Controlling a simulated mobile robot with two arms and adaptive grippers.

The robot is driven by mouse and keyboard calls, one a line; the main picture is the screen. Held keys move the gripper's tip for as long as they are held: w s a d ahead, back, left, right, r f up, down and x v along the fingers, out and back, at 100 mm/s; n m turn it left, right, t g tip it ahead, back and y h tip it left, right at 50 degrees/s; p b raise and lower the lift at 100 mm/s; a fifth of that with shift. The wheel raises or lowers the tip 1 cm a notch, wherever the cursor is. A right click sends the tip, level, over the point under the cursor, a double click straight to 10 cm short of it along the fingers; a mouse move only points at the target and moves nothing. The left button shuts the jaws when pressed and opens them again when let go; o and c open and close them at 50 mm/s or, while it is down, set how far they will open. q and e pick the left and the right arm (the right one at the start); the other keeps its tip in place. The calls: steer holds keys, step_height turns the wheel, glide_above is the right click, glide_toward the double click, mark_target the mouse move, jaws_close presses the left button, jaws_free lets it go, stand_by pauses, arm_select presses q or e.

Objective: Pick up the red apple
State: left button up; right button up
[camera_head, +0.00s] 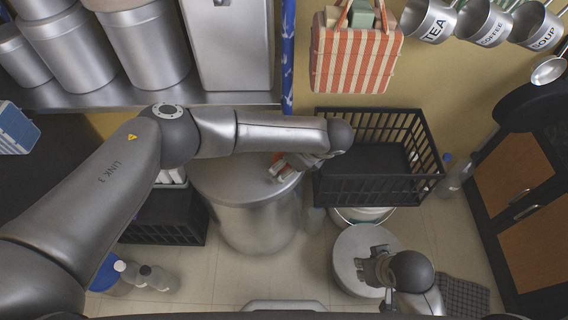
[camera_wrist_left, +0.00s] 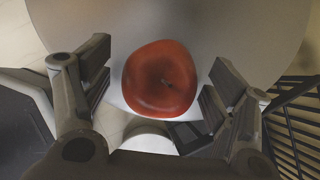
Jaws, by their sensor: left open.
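The red apple (camera_wrist_left: 160,80) lies on the round grey lid of a large steel canister (camera_head: 250,222). In the wrist view it sits between the two fingers of my left gripper (camera_wrist_left: 158,95), with a gap on each side. In the head view only a small red part of the apple (camera_head: 277,157) shows; my left gripper (camera_head: 282,170) and arm hide the rest. My left gripper is open and empty, close over the apple. My right gripper (camera_head: 373,268) is over a low round grey lid (camera_head: 352,247); its finger opening is unclear.
A black slatted basket (camera_head: 392,188) stands just right of my left gripper. A striped bag (camera_head: 352,62) and labelled steel cups (camera_head: 485,24) hang at the wall. Steel canisters (camera_head: 150,40) fill the shelf at upper left. A black crate (camera_head: 162,228) and bottles stand at lower left.

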arm_select(q)
steer(key=shift+c, duration=0.2)
steer(key=c, duration=1.1)
steer(key=shift+c, duration=0.2)
steer(key=shift+r, duration=0.2)
